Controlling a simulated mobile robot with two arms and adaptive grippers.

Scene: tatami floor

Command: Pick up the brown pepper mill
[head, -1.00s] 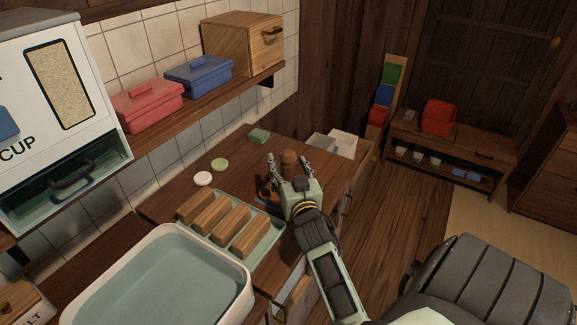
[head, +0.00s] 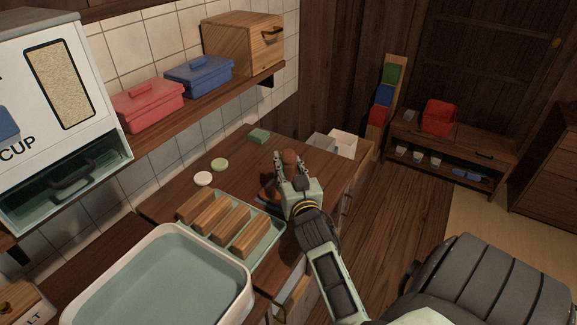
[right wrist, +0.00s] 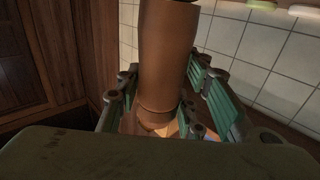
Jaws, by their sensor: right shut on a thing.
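The brown pepper mill (head: 290,157) stands between the fingers of my right gripper (head: 291,165) above the wooden counter in the head view. Only its rounded top shows there; the gripper hides most of the rest. In the right wrist view the mill (right wrist: 165,55) is a tall brown cylinder between the green-padded fingers of the right gripper (right wrist: 170,105). The fingers are shut on it. I cannot tell whether its base touches the counter. My left gripper is not in view.
A shelf (head: 190,112) with lidded boxes hangs above.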

